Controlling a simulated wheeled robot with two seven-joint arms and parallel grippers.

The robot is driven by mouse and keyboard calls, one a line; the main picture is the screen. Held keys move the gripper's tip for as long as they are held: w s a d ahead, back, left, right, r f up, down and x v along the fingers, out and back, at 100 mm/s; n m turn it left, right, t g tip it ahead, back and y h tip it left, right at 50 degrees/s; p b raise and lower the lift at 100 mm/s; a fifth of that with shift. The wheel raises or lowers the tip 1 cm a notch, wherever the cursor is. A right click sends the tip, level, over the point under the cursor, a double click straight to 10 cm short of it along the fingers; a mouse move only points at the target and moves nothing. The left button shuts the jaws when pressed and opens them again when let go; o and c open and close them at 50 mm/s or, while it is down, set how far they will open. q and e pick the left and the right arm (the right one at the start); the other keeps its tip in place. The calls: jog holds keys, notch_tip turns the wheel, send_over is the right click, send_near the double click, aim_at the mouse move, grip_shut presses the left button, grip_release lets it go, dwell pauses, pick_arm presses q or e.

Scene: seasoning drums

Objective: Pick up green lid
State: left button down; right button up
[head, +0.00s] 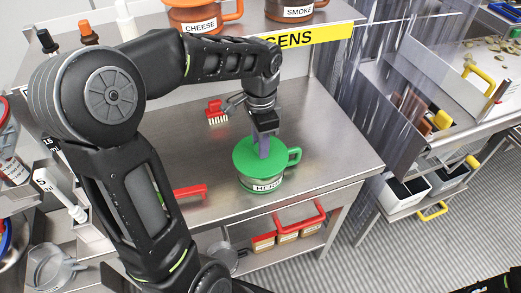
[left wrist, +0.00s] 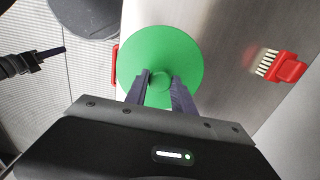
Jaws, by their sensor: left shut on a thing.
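The green lid (head: 256,158) is a round disc on top of a clear container labelled HERBS (head: 264,186), which has a green handle at its right and stands on the metal table. My left gripper (head: 263,152) comes down from above onto the middle of the lid. In the left wrist view the lid (left wrist: 160,65) lies flat below the camera, and the two fingers (left wrist: 160,85) are closed on its central knob. I cannot tell whether the lid is lifted off the container.
A red brush (head: 216,111) lies on the table (head: 330,140) behind the container, and shows right in the left wrist view (left wrist: 286,67). A red handle (head: 190,191) is at the left front. Orange CHEESE (head: 200,18) and brown SMOKE containers stand on the upper shelf. The table right of the lid is clear.

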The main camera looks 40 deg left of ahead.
pick_arm(q)
jog(key=shift+r, duration=0.1)
notch_tip(320, 180, up, 10)
jog(key=shift+b, duration=0.4)
dwell(0.5)
